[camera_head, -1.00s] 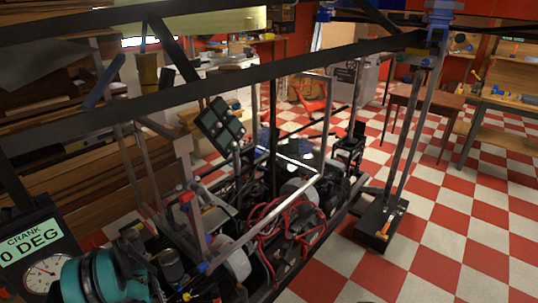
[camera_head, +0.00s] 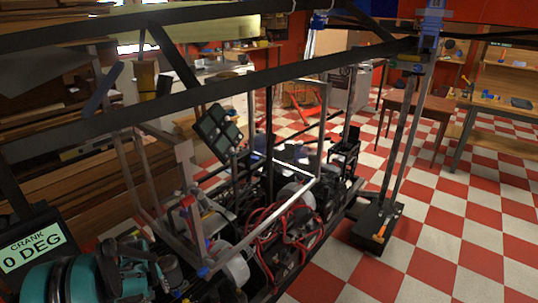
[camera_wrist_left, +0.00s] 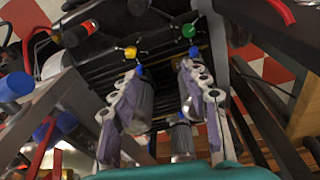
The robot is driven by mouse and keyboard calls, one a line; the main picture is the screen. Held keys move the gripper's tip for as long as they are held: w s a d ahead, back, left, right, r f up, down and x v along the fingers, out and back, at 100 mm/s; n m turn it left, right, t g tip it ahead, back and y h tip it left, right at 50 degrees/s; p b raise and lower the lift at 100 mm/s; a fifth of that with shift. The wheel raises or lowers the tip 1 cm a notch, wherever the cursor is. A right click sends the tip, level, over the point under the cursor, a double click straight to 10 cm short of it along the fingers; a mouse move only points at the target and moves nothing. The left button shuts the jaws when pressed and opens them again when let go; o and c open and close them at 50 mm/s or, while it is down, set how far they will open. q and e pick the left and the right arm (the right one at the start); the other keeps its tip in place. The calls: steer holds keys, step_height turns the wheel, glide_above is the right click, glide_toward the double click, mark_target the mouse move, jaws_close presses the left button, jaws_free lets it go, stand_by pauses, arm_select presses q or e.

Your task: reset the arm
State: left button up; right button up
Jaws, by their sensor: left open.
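My left arm (camera_head: 75,277) is teal and black and comes in at the lower left of the head view, in front of the crank display (camera_head: 33,247). My left gripper fills the middle of the left wrist view (camera_wrist_left: 164,70). Its two grey and purple fingers with blue tips stand apart, with no object clearly held between them. Dark bars of the machine frame lie beyond the fingertips. In the head view the fingers are hard to tell from the machine parts. My right gripper is not in view.
A dark machine frame with long beams (camera_head: 220,95), red cables (camera_head: 268,228) and a solar-like panel (camera_head: 217,132) surrounds the left arm closely. A wooden table (camera_head: 418,104) stands at the back right. The red and white checkered floor (camera_head: 450,235) is clear at right.

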arm_select(q)
steer(key=s+d+r+m+t, duration=0.1)
steer(key=s+d+r+m, duration=0.15)
steer(key=d+r, duration=0.65)
steer(key=s+d+r+m+t, duration=0.2)
steer(key=s+d+r, duration=0.3)
steer(key=s, duration=0.3)
steer(key=s+d+r+m+t, duration=0.2)
steer(key=s+d+r+m, duration=0.2)
steer(key=s, duration=0.5)
steer(key=shift+d+r+t+h, duration=0.3)
steer(key=shift+d+r+t, duration=0.1)
steer(key=shift+d+r, duration=1)
steer(key=shift+d+f, duration=0.1)
steer(key=shift+f, duration=0.1)
